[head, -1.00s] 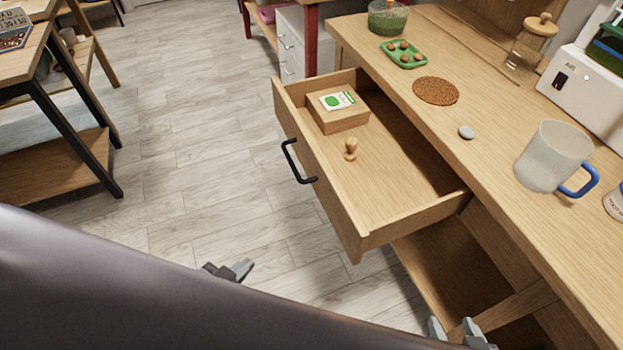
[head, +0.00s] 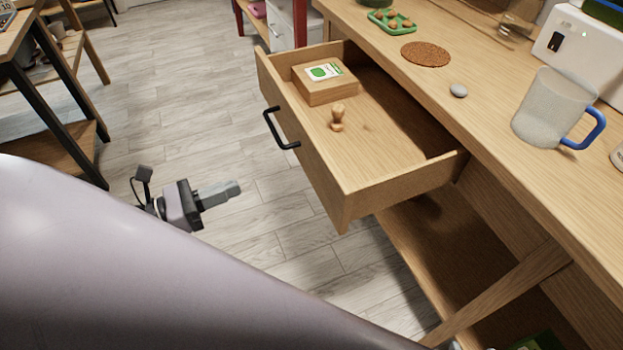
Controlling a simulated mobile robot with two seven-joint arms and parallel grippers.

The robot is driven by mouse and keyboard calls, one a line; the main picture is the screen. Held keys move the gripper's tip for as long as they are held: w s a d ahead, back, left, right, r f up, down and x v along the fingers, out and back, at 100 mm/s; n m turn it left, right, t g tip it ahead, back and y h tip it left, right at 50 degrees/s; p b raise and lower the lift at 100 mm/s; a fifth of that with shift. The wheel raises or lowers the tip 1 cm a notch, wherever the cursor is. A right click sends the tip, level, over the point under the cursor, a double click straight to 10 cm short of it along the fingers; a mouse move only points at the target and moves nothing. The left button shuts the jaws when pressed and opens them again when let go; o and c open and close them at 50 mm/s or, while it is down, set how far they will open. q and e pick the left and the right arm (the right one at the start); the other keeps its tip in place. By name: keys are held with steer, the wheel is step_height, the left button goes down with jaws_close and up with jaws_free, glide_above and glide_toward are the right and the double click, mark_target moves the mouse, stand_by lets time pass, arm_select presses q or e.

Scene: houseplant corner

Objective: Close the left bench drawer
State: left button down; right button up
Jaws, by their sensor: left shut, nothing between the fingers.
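The wooden bench drawer (head: 315,172) is pulled well out from under the bench top (head: 490,120). Its black bar handle (head: 279,130) is on the front panel, facing left. Inside lie a small wooden box (head: 325,90) with a green-and-white packet (head: 324,71) on it and a wooden stamp-like piece (head: 337,118). My left gripper (head: 237,188) is shut and empty. It is over the floor, left of the drawer front and below the handle in the picture, apart from both. My right gripper cannot be made out.
On the bench top are a cork mat (head: 426,54), a grey pebble (head: 458,90), a mug with a blue handle (head: 548,108) and a green tray (head: 391,21). A lower shelf (head: 430,240) lies under the drawer.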

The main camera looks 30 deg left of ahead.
arm_select(q)
steer(key=m+h, duration=0.1)
steer(key=m, duration=0.2)
glide_toward(311, 164)
steer(key=shift+g, duration=0.4)
steer(key=x, duration=0.6)
steer(key=shift+w+d+r, duration=0.2)
steer(key=shift+w+r, duration=0.05)
steer(key=shift+w, duration=0.1)
